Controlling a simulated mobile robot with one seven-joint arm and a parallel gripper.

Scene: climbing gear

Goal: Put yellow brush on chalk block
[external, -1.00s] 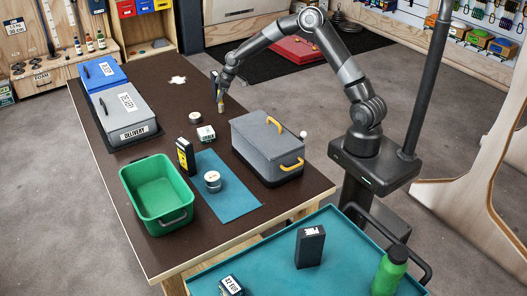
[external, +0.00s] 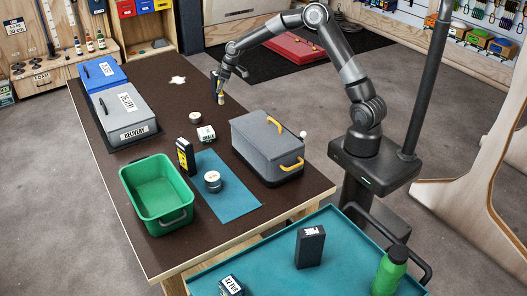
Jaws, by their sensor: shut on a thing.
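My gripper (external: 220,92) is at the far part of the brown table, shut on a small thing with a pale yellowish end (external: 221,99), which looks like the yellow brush. The fingers hide most of it, and I cannot tell whether it clears the table. A small white block with dark lettering (external: 206,133), apparently the chalk block, lies on the table nearer the camera and a little left of my gripper. Its top looks bare, and the gripper is apart from it.
A grey bin with yellow handles (external: 266,146) stands right of the white block. A black-yellow box (external: 185,155), a round tin (external: 212,181) on a blue mat (external: 232,200) and a green tub (external: 157,175) are nearer. Grey and blue delivery boxes (external: 125,108) stand left.

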